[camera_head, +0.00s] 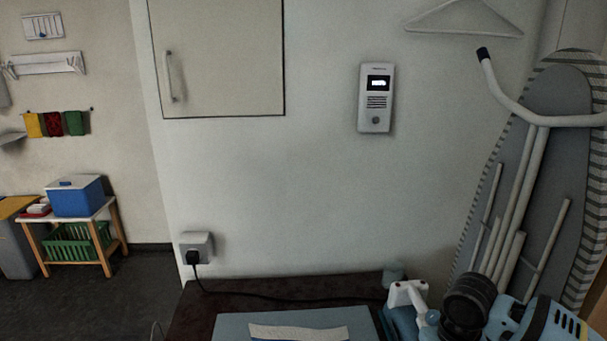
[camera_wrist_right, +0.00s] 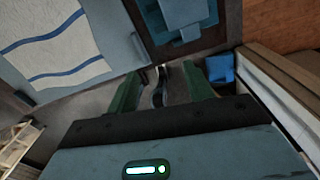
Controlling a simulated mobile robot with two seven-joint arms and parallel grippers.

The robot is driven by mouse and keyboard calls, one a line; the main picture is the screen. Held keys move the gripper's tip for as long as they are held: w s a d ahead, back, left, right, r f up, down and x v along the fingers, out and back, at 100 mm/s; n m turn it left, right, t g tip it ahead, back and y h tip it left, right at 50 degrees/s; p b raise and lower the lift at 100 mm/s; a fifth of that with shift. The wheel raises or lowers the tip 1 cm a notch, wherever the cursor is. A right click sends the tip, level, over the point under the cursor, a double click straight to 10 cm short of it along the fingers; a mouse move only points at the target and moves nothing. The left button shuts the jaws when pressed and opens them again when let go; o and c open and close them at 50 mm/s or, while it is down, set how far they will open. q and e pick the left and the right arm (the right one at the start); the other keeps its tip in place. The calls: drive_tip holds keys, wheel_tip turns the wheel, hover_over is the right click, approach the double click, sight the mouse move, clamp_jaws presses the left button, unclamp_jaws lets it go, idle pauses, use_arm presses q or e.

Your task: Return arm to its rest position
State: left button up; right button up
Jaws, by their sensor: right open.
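My right gripper (camera_wrist_right: 162,74) shows in the right wrist view, with its two green fingers apart. A dark curved strip (camera_wrist_right: 159,90) appears between or beyond the fingers; I cannot tell what it is, and nothing looks clamped. In the head view, my right arm (camera_head: 545,322) comes in at the bottom right corner, blue and black; its gripper cannot be made out there. My left arm and gripper are in neither view.
A dark tabletop (camera_head: 190,309) bears a blue-grey board (camera_head: 230,327) with a striped cloth (camera_head: 298,333). A white-and-blue object (camera_head: 407,294) stands close to my right arm. An ironing board (camera_head: 570,95) leans at right. A cord runs from the socket (camera_head: 196,247).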

drive_tip(key=s+a+f+m+y, duration=0.1)
drive_tip(key=s+a+f+m, duration=0.55)
drive_tip(key=s, duration=0.35)
drive_tip(key=s+a+f+m+y, duration=0.2)
drive_tip(key=s+a+f+m, duration=0.35)
drive_tip(key=s+m, duration=0.3)
drive_tip(key=s+d+m+h, duration=0.2)
drive_tip(key=s+d+m, duration=0.2)
drive_tip(key=s+m, duration=0.55)
drive_tip(key=s+d+m+h, duration=0.1)
drive_tip(key=s+d+m, duration=0.4)
drive_tip(key=s+m, duration=0.45)
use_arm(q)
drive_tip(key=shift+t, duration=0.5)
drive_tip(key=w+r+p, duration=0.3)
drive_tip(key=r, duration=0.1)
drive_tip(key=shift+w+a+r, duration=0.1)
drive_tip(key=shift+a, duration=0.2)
use_arm(e)
drive_tip(key=w+a+f+t+y, duration=0.1)
drive_tip(key=w+a+f+t, duration=0.1)
drive_tip(key=w+f+t, duration=0.3)
drive_tip(key=w+t, duration=0.2)
drive_tip(key=t, duration=0.1)
drive_tip(key=shift+w+a+f+n+t+y, duration=0.2)
drive_tip(key=shift+a+f+n+t+y, duration=0.1)
drive_tip(key=shift+a+f+n+t, duration=0.1)
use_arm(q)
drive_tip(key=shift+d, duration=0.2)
